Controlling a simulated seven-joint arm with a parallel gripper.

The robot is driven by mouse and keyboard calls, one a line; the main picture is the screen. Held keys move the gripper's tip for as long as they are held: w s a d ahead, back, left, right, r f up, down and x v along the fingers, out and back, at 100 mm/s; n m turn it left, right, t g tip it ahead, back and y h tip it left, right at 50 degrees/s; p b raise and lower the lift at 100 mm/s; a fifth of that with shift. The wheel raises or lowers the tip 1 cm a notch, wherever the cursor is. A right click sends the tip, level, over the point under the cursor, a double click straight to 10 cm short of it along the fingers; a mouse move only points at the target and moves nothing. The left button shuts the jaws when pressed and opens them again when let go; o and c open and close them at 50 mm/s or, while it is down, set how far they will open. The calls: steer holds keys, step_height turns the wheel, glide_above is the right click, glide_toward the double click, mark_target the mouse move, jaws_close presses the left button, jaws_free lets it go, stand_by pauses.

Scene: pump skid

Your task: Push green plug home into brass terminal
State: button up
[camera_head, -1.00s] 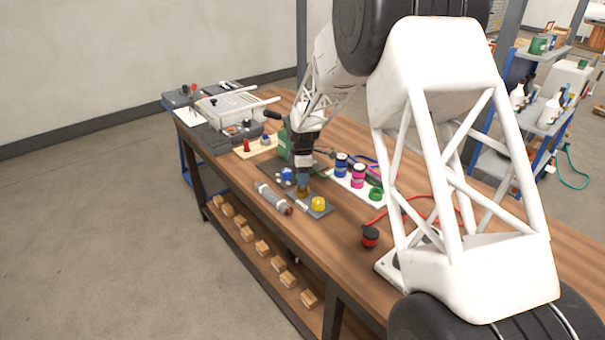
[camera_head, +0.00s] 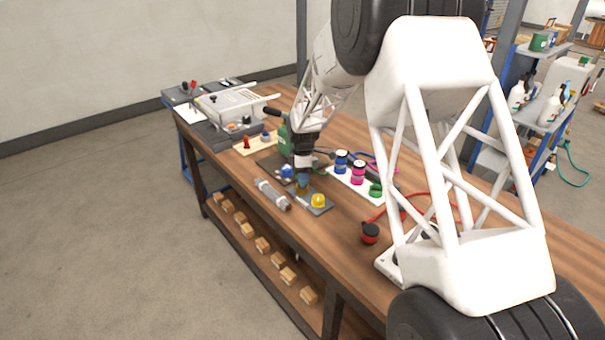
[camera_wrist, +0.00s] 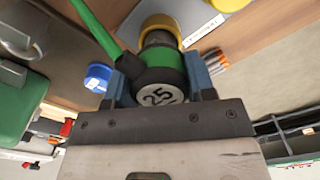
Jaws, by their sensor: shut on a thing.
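My gripper (camera_wrist: 162,82) is shut on the green plug (camera_wrist: 170,73), with one blue finger on each side of its body. The plug has a dark collar, a round end face marked 25 and a green cable leading off to the upper left. Its grey metal nose points at the brass terminal (camera_wrist: 163,22), a yellow ring just beyond it. The nose overlaps the ring in this view; I cannot tell how deep it sits. In the head view my gripper (camera_head: 303,181) is upright, low over the grey plate (camera_head: 322,211), and its fingers mostly hide the plug and terminal.
A yellow cap (camera_head: 318,201) stands on the same plate, close to the gripper. A grey cylinder (camera_head: 271,194) lies to the left and a blue part (camera_head: 287,171) behind it. A white strip with blue, pink (camera_head: 357,173) and green pieces is at the right.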

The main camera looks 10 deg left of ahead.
steer(key=shift+f, duration=0.5)
stand_by(0.3)
steer(key=o, duration=1.2)
steer(key=shift+r, duration=3.95)
